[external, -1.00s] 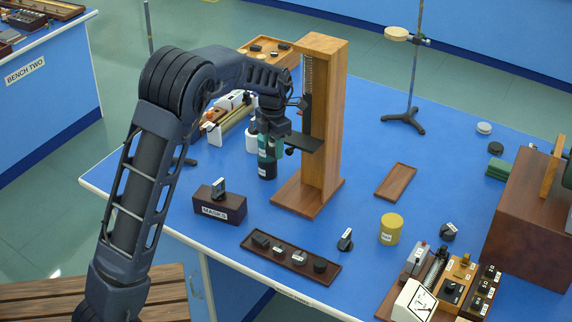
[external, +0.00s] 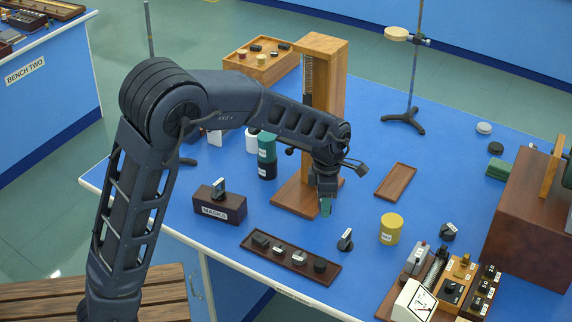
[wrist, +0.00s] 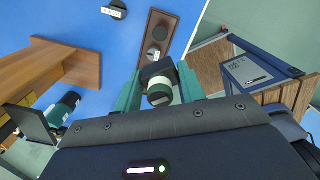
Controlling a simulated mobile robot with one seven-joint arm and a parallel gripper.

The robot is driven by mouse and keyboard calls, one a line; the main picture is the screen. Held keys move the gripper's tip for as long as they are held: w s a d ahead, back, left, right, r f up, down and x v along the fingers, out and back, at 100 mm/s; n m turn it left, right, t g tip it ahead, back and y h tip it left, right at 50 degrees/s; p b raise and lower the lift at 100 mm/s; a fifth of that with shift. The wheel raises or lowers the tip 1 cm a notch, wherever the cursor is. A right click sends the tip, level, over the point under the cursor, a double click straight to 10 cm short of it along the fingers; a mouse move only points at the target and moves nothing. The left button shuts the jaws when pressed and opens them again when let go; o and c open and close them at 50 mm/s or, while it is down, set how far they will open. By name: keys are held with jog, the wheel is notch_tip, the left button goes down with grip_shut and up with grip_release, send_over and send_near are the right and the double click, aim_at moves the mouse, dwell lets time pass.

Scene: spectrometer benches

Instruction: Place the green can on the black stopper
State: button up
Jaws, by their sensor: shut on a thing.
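The green can (external: 267,148) stands upright on a black labelled cylinder (external: 267,171), left of the wooden stand. I cannot tell for sure that this cylinder is the black stopper. The pair also shows at the lower left of the wrist view, with the green part (wrist: 57,117) farther out. My gripper (external: 325,206) is away from it, to the right, low in front of the stand's base. In the wrist view, a dark round piece with a pale label (wrist: 158,92) shows between the teal fingers.
The wooden stand (external: 325,110) rises close beside my gripper. A dark tray (external: 289,258) with several small pieces lies in front, and a labelled dark box (external: 220,207) stands left of it. A yellow can (external: 391,228) and a black knob (external: 345,241) are to the right.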

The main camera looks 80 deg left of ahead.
aim_at(321, 262)
notch_tip(321, 262, down, 20)
jog(key=shift+r, duration=0.25)
dwell(0.4)
jog(key=shift+f, duration=0.15)
jog(key=o, duration=1)
jog(key=shift+c, duration=0.2)
notch_tip(321, 262, up, 13)
jog(key=shift+f, duration=0.2)
